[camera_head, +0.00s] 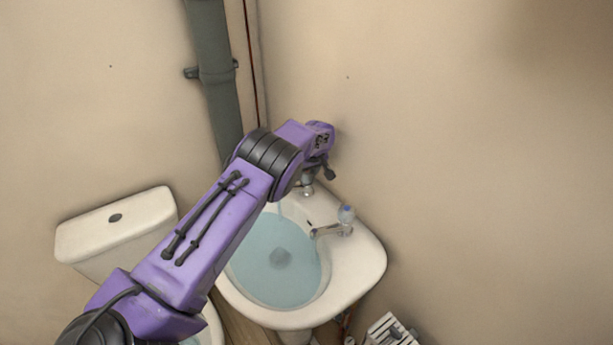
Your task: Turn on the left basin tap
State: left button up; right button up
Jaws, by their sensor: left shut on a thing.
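The white basin (357,262) stands in the corner, with pale blue water or a blue bowl surface (255,265) inside. The left basin tap (307,190) is at its back edge, mostly hidden by my left gripper. My left gripper (318,175) is over this tap from above and is shut on its top; the fingertips are partly hidden by the wrist. A thin pale streak shows in the bowl below the tap, but I cannot tell if it is running water. The right basin tap (344,222), chrome with a bluish top, is clear of the gripper. My right gripper is out of view.
A white toilet cistern (115,225) stands at the left, behind my left arm. A grey vertical pipe (213,75) runs down the corner. The bare wall is close behind the basin. A white slatted object (388,330) is at the bottom, right of the basin.

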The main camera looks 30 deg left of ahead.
pick_arm(q)
jog(key=n+g+b, duration=0.1)
jog(key=n+b, duration=0.1)
jog(key=n, duration=0.1)
jog(key=shift+w+a+y, duration=0.1)
jog(key=shift+y, duration=0.2)
jog(key=shift+r+n+b, duration=0.15)
jog(key=shift+n+b, duration=0.4)
jog(key=shift+n, duration=0.25)
jog(key=shift+g, duration=0.3)
jog(key=o, duration=1)
jog(key=shift+a, duration=0.1)
